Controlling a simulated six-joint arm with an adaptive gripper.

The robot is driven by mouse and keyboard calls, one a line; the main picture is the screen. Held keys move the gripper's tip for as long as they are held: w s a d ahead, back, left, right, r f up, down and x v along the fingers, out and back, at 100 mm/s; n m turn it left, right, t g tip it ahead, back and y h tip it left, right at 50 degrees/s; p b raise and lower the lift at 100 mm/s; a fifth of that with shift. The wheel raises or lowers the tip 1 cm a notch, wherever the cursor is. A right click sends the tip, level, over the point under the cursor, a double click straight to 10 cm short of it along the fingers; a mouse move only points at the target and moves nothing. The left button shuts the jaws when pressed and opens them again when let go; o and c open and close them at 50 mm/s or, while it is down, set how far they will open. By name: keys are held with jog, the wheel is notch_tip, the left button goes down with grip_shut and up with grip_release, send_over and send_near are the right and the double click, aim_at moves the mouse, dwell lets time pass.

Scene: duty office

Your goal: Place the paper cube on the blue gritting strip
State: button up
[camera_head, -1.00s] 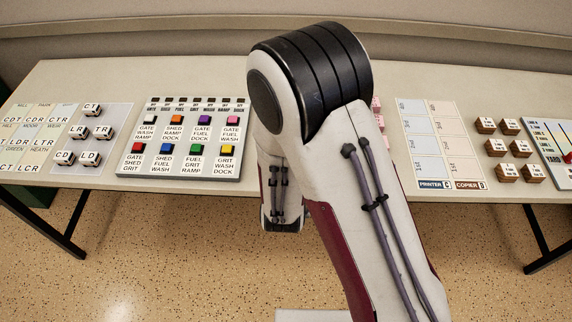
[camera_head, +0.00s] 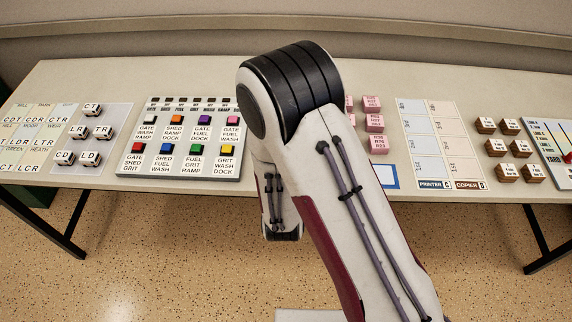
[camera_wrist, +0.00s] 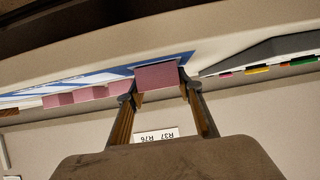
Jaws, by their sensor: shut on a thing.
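My gripper is hidden behind my arm in the head view. In the wrist view my gripper (camera_wrist: 158,90) is shut on a pink block, the paper cube (camera_wrist: 158,77), held between its fingertips. A blue-and-white strip (camera_wrist: 100,80) runs slantwise close behind the held cube; I cannot tell whether the cube touches it, or whether it is the gritting strip. More pink blocks (camera_wrist: 60,98) stand in a row at left of the wrist view. Labelled pink blocks (camera_head: 374,122) also show right of my arm in the head view.
A button panel (camera_head: 185,158) with coloured buttons stands left of my arm. White tiles (camera_head: 78,132) lie further left. A blue-framed card (camera_head: 385,176), a printer and copier sheet (camera_head: 437,184) and several brown blocks (camera_head: 521,148) are at right. A white label (camera_wrist: 157,136) shows between my fingers.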

jog(key=shift+f, duration=0.1)
jog(key=o, duration=1.1)
jog(key=shift+s+r, duration=0.1)
jog(key=shift+r, duration=0.1)
jog(key=shift+v, duration=3.65)
